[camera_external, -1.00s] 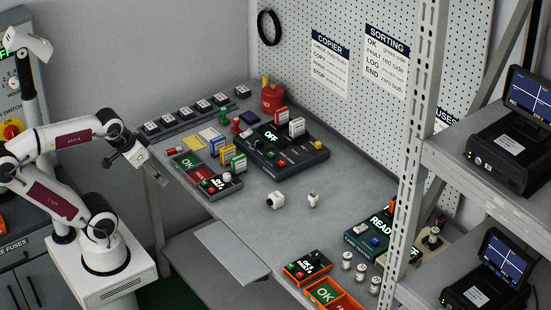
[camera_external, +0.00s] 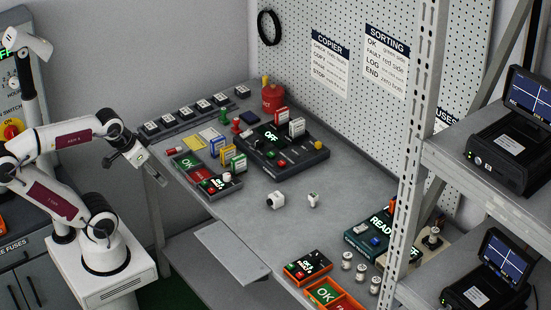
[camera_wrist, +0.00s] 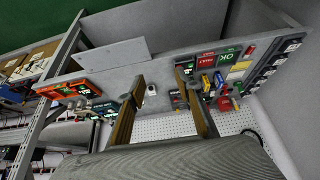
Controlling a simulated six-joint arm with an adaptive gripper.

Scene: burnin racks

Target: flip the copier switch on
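The copier (camera_external: 298,160) is a dark box at the back of the bench in the external view. In the wrist view the copier is partly hidden behind the right finger.
A sorting tray (camera_external: 188,162) with OK and red sections lies at the left of the bench. A red canister (camera_external: 272,97) stands behind the copier. A metal rack post (camera_external: 418,130) rises at right.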

